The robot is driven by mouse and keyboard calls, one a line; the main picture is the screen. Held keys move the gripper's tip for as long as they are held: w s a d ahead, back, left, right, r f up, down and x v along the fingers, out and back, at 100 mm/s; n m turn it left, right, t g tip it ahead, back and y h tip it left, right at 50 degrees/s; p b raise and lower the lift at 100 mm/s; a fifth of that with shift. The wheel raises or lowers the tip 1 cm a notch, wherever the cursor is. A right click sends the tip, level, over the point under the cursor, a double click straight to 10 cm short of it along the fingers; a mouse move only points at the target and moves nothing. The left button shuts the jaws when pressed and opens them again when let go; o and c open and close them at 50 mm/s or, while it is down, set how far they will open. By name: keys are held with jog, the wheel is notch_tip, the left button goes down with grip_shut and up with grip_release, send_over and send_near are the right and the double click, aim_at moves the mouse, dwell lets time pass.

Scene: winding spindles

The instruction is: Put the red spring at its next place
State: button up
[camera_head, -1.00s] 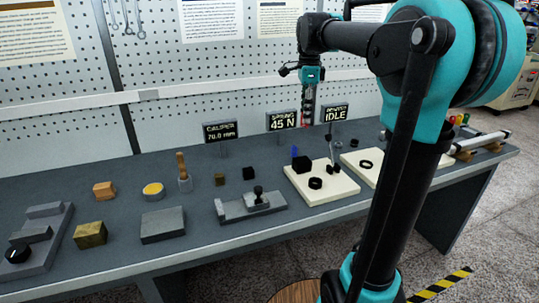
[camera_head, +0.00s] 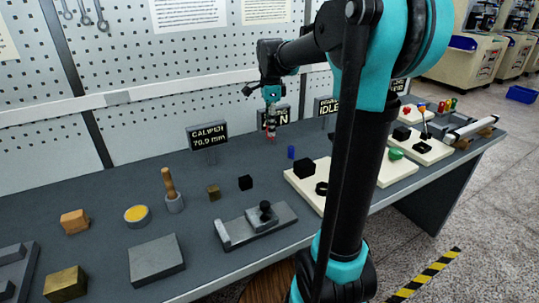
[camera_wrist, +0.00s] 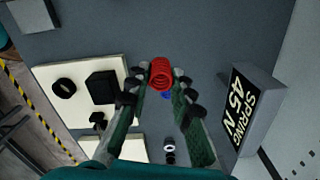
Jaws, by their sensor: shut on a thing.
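The red spring (camera_wrist: 161,73) sits between the fingertips of my gripper (camera_wrist: 160,79) in the wrist view, with its coils and open ring end facing the camera. My gripper is shut on it. In the head view my gripper (camera_head: 270,125) points down above the back of the bench, in front of the spring display (camera_head: 285,116), and the red spring shows small at its tips. The wrist view shows this display (camera_wrist: 240,110) reading "SPRING 45 N", to the right of the gripper. A gap to the bench cannot be judged surely.
A small blue piece (camera_head: 291,152) stands on the grey bench (camera_head: 110,200) close to the gripper. A cream board (camera_head: 300,185) with a black block (camera_head: 304,168) and black ring (camera_head: 321,188) lies nearby. The caliper display (camera_head: 207,136) stands left. The pegboard wall is behind.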

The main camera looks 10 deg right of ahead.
notch_tip(320, 180, down, 11)
jog(key=shift+f, duration=0.1)
dwell(0.3)
jog(key=shift+f, duration=0.15)
jog(key=o, duration=1)
jog(key=shift+c, duration=0.2)
notch_tip(320, 180, up, 12)
jog(key=shift+r, duration=0.2)
